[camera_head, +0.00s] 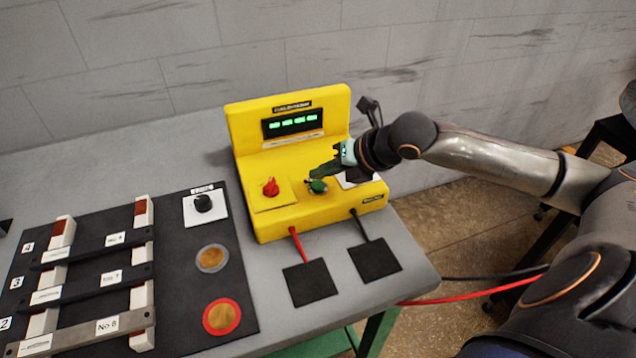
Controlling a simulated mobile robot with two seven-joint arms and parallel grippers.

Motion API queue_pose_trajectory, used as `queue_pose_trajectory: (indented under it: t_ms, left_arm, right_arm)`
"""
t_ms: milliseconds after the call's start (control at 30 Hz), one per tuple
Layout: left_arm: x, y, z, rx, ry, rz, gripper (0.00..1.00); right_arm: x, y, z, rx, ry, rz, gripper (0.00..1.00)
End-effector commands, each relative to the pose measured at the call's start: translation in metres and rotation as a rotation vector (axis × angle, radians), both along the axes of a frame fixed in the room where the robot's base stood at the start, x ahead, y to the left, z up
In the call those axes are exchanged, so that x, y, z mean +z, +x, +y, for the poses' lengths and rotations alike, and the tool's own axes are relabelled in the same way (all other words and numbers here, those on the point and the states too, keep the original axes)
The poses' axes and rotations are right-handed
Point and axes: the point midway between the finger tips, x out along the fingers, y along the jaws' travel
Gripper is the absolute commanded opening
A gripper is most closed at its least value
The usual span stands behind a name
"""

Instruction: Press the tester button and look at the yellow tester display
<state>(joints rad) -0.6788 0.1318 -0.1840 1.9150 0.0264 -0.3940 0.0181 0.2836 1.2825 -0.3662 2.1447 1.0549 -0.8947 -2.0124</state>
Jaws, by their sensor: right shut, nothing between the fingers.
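The yellow tester (245,160) stands on the grey table against the wall. Its dark display (292,123) is lit with several green characters, too small to read. A red knob (271,187) sits on the left of its lower face. A green button (317,187) sits right of the knob. My right gripper (318,180) is shut and empty, with its tips at the green button. They look to be on or just above it; contact is hard to tell. The gripper covers part of the tester's right side. My left gripper is not in view.
A black board (180,270) on the left bears numbered bars, a black knob (203,203) and two round discs. Two black pads (310,282) with red and black leads lie in front of the tester. The grey table (365,300) ends at the right.

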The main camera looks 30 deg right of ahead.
Motion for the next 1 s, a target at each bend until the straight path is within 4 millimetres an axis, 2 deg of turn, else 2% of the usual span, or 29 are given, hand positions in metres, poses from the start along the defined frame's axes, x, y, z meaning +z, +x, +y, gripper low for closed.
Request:
queue_pose_trajectory:
  t_ms: [767,1000]
  left_arm:
    - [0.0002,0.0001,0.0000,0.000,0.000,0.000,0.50]
    - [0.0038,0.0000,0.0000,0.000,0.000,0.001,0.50]
  right_arm:
    - [-0.0003,0.0000,0.0000,0.000,0.000,0.000,0.00]
    - [-0.0073,-0.0001,0.0000,0.000,0.001,0.001,0.00]
